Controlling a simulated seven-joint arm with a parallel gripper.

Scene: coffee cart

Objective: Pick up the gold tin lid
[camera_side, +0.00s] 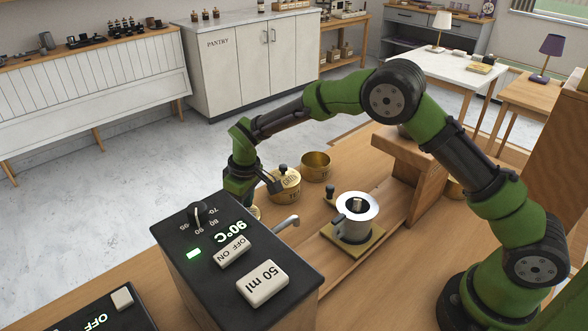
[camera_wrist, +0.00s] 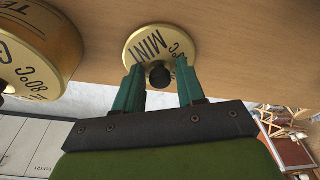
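The gold tin lid (camera_wrist: 147,46), a round disc lettered MINT with a dark knob (camera_wrist: 160,77), lies on the wooden counter in the wrist view. My gripper (camera_wrist: 160,80) is open, one green finger on each side of the knob, with small gaps showing. In the side view my gripper (camera_side: 240,188) is low behind the dark machine. Only a gold sliver of the lid (camera_side: 255,212) shows there; the machine and my gripper hide the rest.
A lidded gold tin (camera_side: 286,190) stands right beside my gripper, also large at left in the wrist view (camera_wrist: 36,50). An open gold tin (camera_side: 316,166) is behind it. The dark machine (camera_side: 235,262) with its spout (camera_side: 286,224) stands in front; a metal jug (camera_side: 355,222) is to the right.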

